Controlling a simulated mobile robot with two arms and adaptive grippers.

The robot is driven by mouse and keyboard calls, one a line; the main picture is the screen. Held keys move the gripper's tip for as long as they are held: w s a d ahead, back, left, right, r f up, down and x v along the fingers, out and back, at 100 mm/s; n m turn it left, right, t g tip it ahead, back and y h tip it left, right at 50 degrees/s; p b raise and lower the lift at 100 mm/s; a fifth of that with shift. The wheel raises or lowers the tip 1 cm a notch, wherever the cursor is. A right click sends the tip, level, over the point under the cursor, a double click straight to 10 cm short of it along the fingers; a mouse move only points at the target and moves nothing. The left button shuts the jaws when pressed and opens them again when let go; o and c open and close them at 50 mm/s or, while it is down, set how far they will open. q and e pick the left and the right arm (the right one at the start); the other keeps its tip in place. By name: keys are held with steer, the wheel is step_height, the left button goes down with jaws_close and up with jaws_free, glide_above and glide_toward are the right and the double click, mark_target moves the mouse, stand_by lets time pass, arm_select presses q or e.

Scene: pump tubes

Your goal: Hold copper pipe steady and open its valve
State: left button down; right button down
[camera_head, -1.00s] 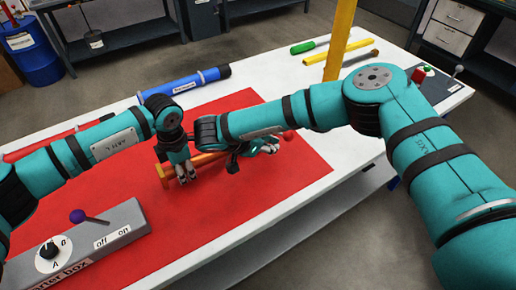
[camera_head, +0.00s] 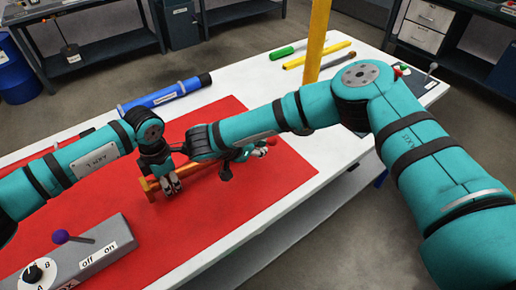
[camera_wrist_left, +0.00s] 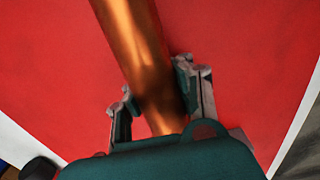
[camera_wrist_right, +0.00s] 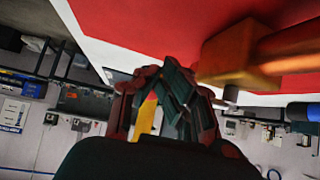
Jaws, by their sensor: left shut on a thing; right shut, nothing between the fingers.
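The copper pipe (camera_head: 150,187) lies on the red mat, largely hidden under my arms in the head view. In the left wrist view the pipe (camera_wrist_left: 140,55) runs between the fingers of my left gripper (camera_wrist_left: 158,88). My left gripper (camera_head: 173,186) is shut on the pipe from above. My right gripper (camera_head: 245,153) is shut and empty near the pipe's right end. In the right wrist view the pipe's copper fitting (camera_wrist_right: 232,55) is right of my closed fingers (camera_wrist_right: 175,68). A red knob (camera_head: 271,141) shows just beyond my right gripper; the valve's position is unclear.
A grey starter box (camera_head: 100,246) with a purple-knobbed lever stands front left. A blue tube (camera_head: 165,95) lies behind the mat. A yellow post (camera_head: 318,40) and green and yellow tubes (camera_head: 293,50) are at the back. The mat's right part (camera_head: 285,175) is clear.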

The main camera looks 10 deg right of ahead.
steer(key=shift+w+d, duration=0.1)
steer(key=shift+d, duration=0.1)
steer(key=shift+w+d+n+t+y, duration=0.5)
steer(key=shift+d+n+t+y, duration=0.15)
steer(key=shift+n+t, duration=0.2)
steer(key=shift+w+d+f, duration=0.1)
steer(key=shift+w+d, duration=0.4)
steer(key=shift+w+d+f, duration=0.1)
steer(key=shift+w+d, duration=0.3)
steer(key=shift+w, duration=0.25)
steer(key=shift+w+d, duration=0.35)
steer(key=shift+w, duration=0.3)
steer(key=shift+a, duration=0.1)
steer(key=shift+s+a, duration=0.45)
steer(key=shift+a, duration=0.4)
